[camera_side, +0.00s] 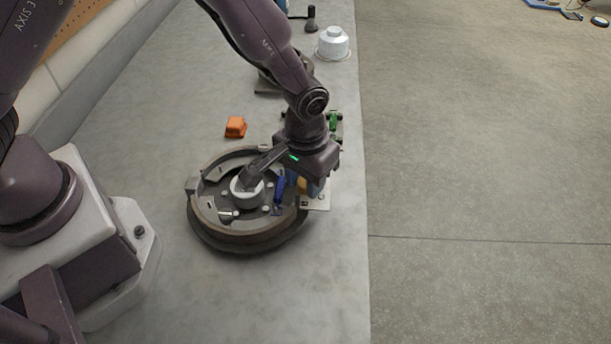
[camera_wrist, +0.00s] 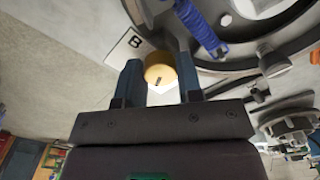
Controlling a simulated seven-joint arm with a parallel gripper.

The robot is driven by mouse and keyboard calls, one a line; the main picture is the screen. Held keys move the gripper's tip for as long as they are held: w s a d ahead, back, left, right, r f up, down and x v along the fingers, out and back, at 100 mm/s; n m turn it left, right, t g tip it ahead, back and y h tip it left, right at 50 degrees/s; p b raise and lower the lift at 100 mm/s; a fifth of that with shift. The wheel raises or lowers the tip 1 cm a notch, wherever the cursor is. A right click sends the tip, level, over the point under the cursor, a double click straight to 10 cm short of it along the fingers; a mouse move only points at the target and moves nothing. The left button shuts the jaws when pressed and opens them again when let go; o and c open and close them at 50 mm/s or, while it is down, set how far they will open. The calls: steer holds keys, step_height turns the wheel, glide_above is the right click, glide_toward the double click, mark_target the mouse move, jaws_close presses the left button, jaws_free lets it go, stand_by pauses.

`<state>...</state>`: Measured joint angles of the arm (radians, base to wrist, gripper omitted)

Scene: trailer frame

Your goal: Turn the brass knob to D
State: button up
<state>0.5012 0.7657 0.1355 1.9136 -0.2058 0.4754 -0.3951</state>
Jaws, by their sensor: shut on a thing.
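The brass knob (camera_wrist: 160,68) is a short yellow cylinder between my two blue fingers in the wrist view. A small dark mark shows on its near side. Part of it also shows under my wrist in the side view (camera_side: 303,186). A white card (camera_wrist: 122,48) lies around the knob, with the letter B readable beside it. My fingers and the knob hide much of the card, and I cannot tell which letter the knob's mark points at. My gripper (camera_wrist: 158,62) is shut on the knob, one finger on each side; it points down in the side view.
A round brake assembly (camera_side: 208,226) with a blue spring (camera_side: 280,189) sits right beside the knob. An orange block (camera_side: 235,127), a green part (camera_side: 335,122) and a white canister (camera_side: 333,42) stand farther back. The bench front is clear.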

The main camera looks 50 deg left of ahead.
stand_by(0.3)
steer(key=o, duration=0.9)
step_height(320, 180, up, 13)
stand_by(0.5)
steer(key=s+a+r+t, duration=0.2)
steer(key=s+a+r, duration=0.3)
steer(key=s+a+r+m+t, duration=0.1)
steer(key=s+a+r, duration=0.3)
steer(key=s+r, duration=0.1)
steer(key=s+a+r+m+t, duration=0.1)
steer(key=s+a+r+t, duration=0.1)
steer(key=s+a+r, duration=0.3)
steer(key=shift+s+a+r+t, duration=0.3)
steer(key=shift+s+r, duration=0.15)
steer(key=shift+s, duration=0.1)
